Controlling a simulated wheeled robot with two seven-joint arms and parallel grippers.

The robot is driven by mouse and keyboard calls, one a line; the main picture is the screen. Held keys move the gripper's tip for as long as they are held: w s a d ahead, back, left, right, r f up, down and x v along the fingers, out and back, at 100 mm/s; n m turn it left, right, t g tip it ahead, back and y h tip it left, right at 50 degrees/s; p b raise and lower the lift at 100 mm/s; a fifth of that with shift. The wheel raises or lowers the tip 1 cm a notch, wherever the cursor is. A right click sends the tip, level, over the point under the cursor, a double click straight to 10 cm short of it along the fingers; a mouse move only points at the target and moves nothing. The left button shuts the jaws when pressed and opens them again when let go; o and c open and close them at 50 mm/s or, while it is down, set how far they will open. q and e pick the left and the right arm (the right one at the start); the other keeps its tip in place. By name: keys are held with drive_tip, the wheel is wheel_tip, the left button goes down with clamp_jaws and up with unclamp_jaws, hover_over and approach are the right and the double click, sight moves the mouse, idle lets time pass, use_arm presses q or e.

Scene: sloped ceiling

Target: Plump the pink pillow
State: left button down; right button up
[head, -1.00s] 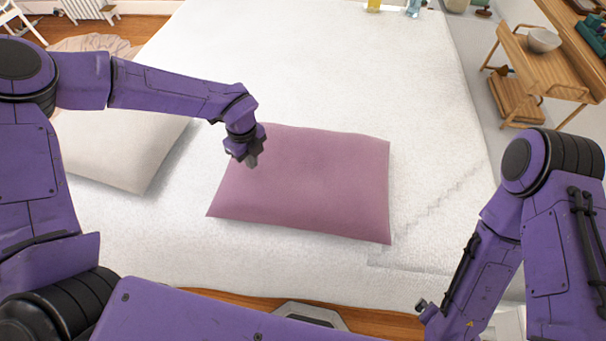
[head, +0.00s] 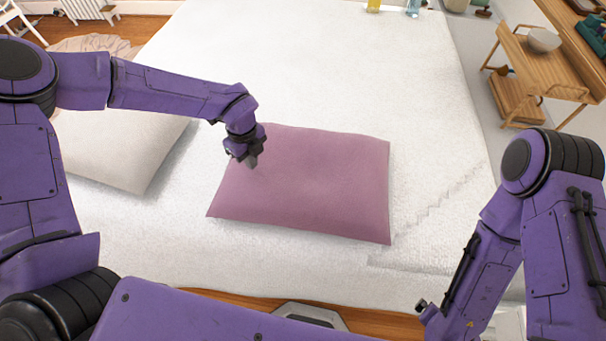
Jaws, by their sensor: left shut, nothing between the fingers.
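The pink pillow (head: 315,185) lies flat on the white bed (head: 310,70), in the middle of the head view. My left gripper (head: 251,162) points down at the pillow's upper left part, with its fingers shut and nothing held. It covers a small patch of the pillow near that corner. I cannot tell whether the fingertips touch the cloth. My right arm stands at the right side of the view; a small dark tip (head: 422,306) shows at its lower end, but its fingers cannot be made out.
A cream pillow (head: 125,150) lies to the left, partly behind my left arm. A wooden shelf cart (head: 540,70) with a white bowl (head: 543,40) stands beyond the bed's right edge. Yellow and blue items (head: 374,5) sit at the far edge. The bed right of the pink pillow is clear.

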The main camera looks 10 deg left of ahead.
use_arm(q)
drive_tip(key=shift+f, duration=0.15)
idle(0.3)
drive_tip(key=shift+f+b, duration=1.2)
drive_tip(key=shift+f, duration=0.05)
drive_tip(key=shift+r, duration=0.1)
drive_tip(key=shift+r, duration=0.1)
drive_tip(key=shift+r+p, duration=1.1)
drive_tip(key=shift+r, duration=0.1)
drive_tip(key=shift+f, duration=0.25)
drive_tip(key=shift+f+b, duration=1.15)
drive_tip(key=shift+b, duration=0.05)
drive_tip(key=shift+r, duration=0.1)
